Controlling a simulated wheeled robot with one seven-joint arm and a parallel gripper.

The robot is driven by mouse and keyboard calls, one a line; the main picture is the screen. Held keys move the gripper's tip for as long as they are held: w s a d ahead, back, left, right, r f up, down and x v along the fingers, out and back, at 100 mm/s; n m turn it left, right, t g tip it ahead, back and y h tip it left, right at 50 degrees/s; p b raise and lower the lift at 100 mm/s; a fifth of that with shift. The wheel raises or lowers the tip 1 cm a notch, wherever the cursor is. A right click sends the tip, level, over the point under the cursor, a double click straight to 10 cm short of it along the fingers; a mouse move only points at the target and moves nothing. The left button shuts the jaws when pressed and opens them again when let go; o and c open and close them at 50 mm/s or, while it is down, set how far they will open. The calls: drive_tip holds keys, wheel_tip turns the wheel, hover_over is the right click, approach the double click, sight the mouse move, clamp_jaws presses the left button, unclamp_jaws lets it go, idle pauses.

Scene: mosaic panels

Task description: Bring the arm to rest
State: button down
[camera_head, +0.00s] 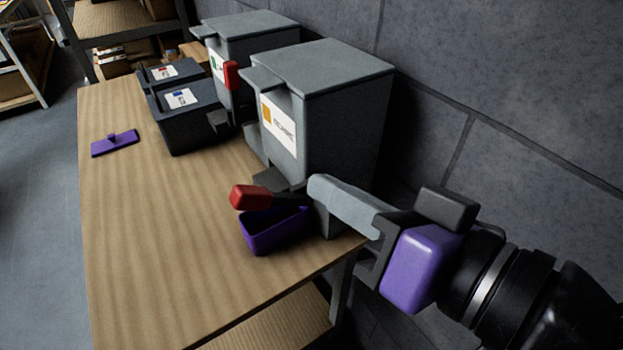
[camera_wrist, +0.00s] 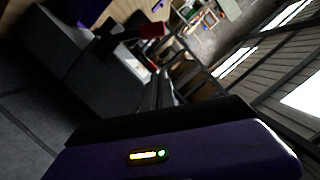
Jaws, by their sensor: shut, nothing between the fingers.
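My gripper (camera_head: 322,190) is at the right of the head view, at the right front corner of the nearer grey dispenser (camera_head: 340,120). Its fingers are together with nothing between them. I cannot tell whether they touch the dispenser. In the wrist view the fingers (camera_wrist: 158,88) show dark and narrow beyond my purple wrist housing. A red-handled lever (camera_head: 250,197) sticks out low from the nearer dispenser, to the left of my gripper. An open purple box (camera_head: 272,232) stands on the table below that lever.
The wooden table (camera_head: 160,230) is bare at its front left. A flat purple lid (camera_head: 115,143) lies near its left edge. Dark bins (camera_head: 182,117) and a second grey dispenser (camera_head: 255,40) stand farther back. A grey wall (camera_head: 500,90) runs close behind on the right.

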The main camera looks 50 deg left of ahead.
drive_tip(key=shift+d, duration=0.2)
idle(0.5)
drive_tip(key=w+d+r+m+t+y, duration=0.1)
drive_tip(key=w+d+r+m+t, duration=0.15)
drive_tip(key=w+t, duration=0.25)
drive_tip(key=w+d+r+m+t+y, duration=0.2)
drive_tip(key=w+m+t, duration=0.1)
drive_tip(key=w+t, duration=0.2)
drive_tip(key=w+d+f+m+t+h, duration=0.1)
drive_tip(key=d+f+m+t+h, duration=0.4)
drive_tip(key=d, duration=0.4)
drive_tip(key=w+d+f+m+t+h, duration=0.2)
drive_tip(key=d+f+t+h, duration=0.3)
drive_tip(key=d+f, duration=0.35)
drive_tip(key=s+d+f+h, duration=0.6)
drive_tip(key=s+d+f, duration=0.2)
drive_tip(key=s+d, duration=0.25)
drive_tip(key=s+d+f+g+h, duration=0.1)
drive_tip(key=s+d+f+g, duration=0.1)
drive_tip(key=s, duration=0.6)
drive_tip(key=s+d+f+g+h, duration=0.1)
drive_tip(key=s+d+f+g, duration=0.1)
drive_tip(key=s+d+f, duration=0.2)
drive_tip(key=s+f, duration=0.3)
drive_tip(key=s, duration=0.2)
drive_tip(key=shift+d+f+g+h, duration=0.2)
drive_tip(key=shift+d+g+h, duration=0.1)
drive_tip(key=shift+d, duration=0.1)
